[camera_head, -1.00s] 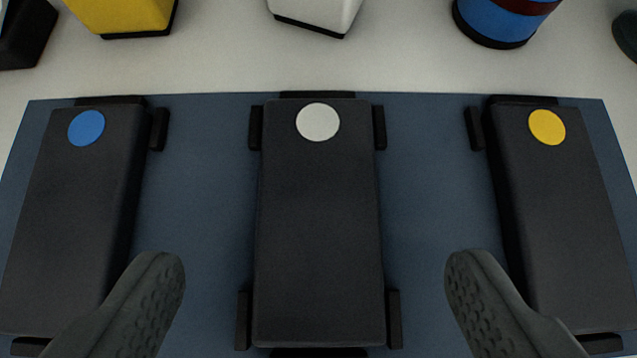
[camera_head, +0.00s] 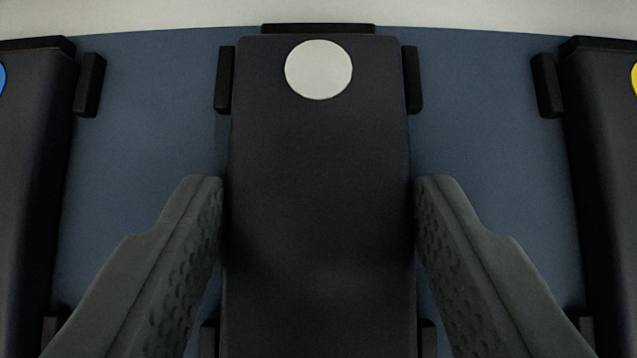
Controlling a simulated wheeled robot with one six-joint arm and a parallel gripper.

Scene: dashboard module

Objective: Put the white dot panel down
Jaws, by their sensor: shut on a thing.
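The white dot panel (camera_head: 318,170) is a long dark block with a white dot near its far end. It lies in the middle of the blue board, between small black corner stops. My gripper (camera_head: 318,215) has one finger on each side of the panel, and its fingers are shut on the panel's sides. The near end of the panel is cut off by the bottom of the picture. I cannot tell whether the panel's underside touches the board.
The blue board (camera_head: 140,170) is bare on both sides of the panel. A dark panel with a blue dot (camera_head: 25,180) is at the left edge. A dark panel with a yellow dot (camera_head: 610,180) is at the right edge. Black stops (camera_head: 89,85) stand beside them.

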